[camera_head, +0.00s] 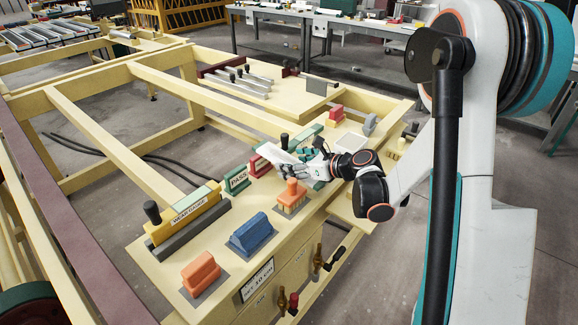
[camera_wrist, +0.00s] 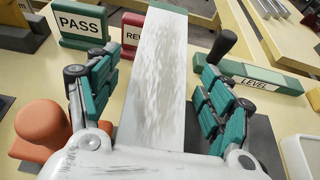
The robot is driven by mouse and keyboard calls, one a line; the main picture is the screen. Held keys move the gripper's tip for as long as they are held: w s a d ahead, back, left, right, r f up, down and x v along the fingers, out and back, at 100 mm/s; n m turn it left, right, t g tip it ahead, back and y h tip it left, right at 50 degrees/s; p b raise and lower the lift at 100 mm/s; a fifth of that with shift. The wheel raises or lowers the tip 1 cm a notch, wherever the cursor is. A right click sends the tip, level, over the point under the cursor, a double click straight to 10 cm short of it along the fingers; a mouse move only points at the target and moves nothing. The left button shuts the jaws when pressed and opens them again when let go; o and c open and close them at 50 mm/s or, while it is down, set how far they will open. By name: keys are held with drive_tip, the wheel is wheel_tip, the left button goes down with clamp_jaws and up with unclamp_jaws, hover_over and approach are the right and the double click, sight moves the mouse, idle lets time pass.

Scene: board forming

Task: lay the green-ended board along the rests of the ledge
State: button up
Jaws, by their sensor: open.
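My gripper (camera_wrist: 158,92) is open, its teal-padded fingers spread on either side of a pale grey-white board (camera_wrist: 160,60). The board runs away from the palm between the fingers, and its near end is hidden by the palm. The same board shows as a pale strip in the head view (camera_head: 277,155), beside my gripper (camera_head: 305,153) over the bench. I cannot tell which part is the ledge with rests.
A green PASS sign (camera_wrist: 80,25) and a red sign (camera_wrist: 133,32) stand beyond the fingers. A green LEVEL bar (camera_wrist: 255,80) lies at right. An orange brush (camera_head: 291,197), a blue block (camera_head: 251,235) and an orange block (camera_head: 201,272) stand on the bench (camera_head: 160,275).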

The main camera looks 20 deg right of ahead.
drive_tip(key=shift+x, duration=1.05)
drive_tip(key=c, duration=1.4)
drive_tip(key=shift+o, duration=0.2)
